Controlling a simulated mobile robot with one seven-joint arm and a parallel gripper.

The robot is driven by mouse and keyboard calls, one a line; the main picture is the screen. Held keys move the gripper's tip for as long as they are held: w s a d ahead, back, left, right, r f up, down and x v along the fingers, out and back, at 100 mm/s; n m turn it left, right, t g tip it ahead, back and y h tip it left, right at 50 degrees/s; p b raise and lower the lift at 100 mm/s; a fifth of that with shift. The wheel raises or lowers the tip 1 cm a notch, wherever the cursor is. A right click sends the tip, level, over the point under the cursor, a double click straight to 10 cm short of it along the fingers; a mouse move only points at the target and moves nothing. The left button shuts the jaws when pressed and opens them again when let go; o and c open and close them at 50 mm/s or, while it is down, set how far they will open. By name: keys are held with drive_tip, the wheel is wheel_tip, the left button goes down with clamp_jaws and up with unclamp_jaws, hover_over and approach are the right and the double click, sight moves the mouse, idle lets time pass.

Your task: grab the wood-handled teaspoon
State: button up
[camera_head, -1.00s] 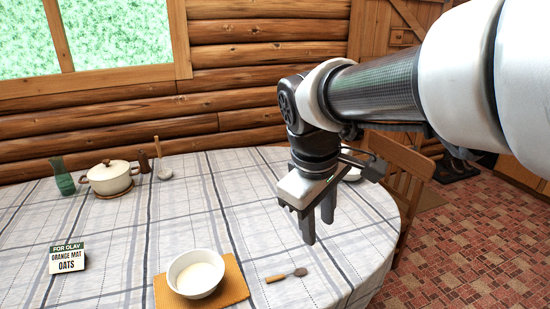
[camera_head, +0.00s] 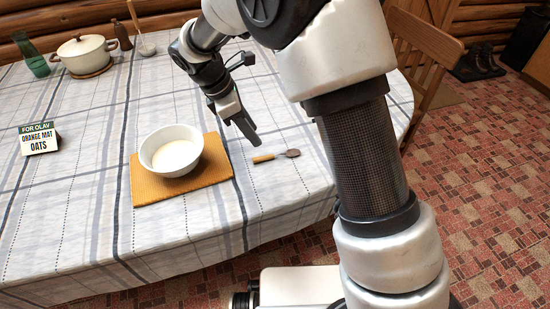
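The wood-handled teaspoon (camera_head: 265,158) lies flat on the checked tablecloth, just right of the orange mat. Its handle points left and its dark bowl points right. My gripper (camera_head: 246,134) hangs over the table with its fingers pointing down, a little beyond the spoon and near its handle end. The fingers look apart from the spoon, and nothing shows between them. The fingers overlap from this side, so their gap cannot be made out.
A white bowl (camera_head: 170,151) with pale contents stands on the orange mat (camera_head: 152,192). A sign (camera_head: 39,139) reads "FOR OLAV ORANGE MAT OATS". A lidded pot (camera_head: 86,54), a green vase (camera_head: 33,60) and a spoon rest (camera_head: 146,48) stand farther back. A wooden chair (camera_head: 424,60) is at right.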

sight(269, 156)
drive_tip(key=b+x, duration=0.1)
drive_tip(key=x, duration=0.3)
drive_tip(key=shift+d+f, duration=0.1)
drive_tip(key=shift+f, duration=0.1)
drive_tip(key=shift+s+b+x, duration=0.15)
drive_tip(key=shift+b+x, duration=0.3)
drive_tip(key=shift+x, duration=0.8)
drive_tip(key=shift+s+b+x, duration=0.1)
drive_tip(key=shift+b+x, duration=0.3)
drive_tip(key=shift+x, duration=0.9)
drive_tip(key=shift+f, duration=0.1)
clamp_jaws()
